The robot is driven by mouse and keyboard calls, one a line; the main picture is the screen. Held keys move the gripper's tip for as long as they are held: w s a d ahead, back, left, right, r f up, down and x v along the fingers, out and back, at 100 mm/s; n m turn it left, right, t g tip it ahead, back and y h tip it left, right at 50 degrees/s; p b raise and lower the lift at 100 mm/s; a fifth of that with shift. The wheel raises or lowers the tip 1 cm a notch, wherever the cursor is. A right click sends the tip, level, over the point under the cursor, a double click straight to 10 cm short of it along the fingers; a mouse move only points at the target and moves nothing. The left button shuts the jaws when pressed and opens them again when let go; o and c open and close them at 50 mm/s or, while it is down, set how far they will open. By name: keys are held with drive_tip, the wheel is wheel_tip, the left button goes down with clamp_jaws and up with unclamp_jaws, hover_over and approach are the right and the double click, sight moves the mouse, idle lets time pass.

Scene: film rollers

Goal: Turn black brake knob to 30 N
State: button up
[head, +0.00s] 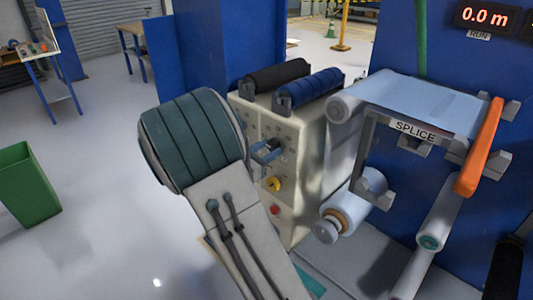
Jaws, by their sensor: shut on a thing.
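The black brake knob (273,143) is on the front panel of the cream cabinet (310,147), in its upper part. My gripper (266,151) is at the panel with its fingers closed around the knob. My arm comes up from the bottom of the picture, and its large rounded joint covers the area left of the panel. Small marks show on the panel around the knob, but they are too small to read. The knob's pointer and setting cannot be made out.
Black (276,75) and blue (310,88) rollers lie on top. Right are the SPLICE table (430,100), an orange bar (479,150) and a film roll (355,200).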

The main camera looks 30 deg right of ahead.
drive_tip(key=m+b, duration=0.4)
drive_tip(key=b, duration=0.1)
drive_tip(key=shift+f, duration=0.4)
drive_tip(key=m+b, duration=0.4)
drive_tip(key=b, duration=0.3)
drive_tip(key=shift+m, duration=0.4)
drive_tip(key=m+b, duration=0.5)
drive_tip(key=b, duration=0.4)
drive_tip(key=shift+m, duration=0.4)
drive_tip(key=m+b, duration=0.2)
drive_tip(key=b, duration=0.1)
drive_tip(key=shift+r, duration=0.4)
drive_tip(key=o, duration=1)
drive_tip(key=shift+r, duration=0.1)
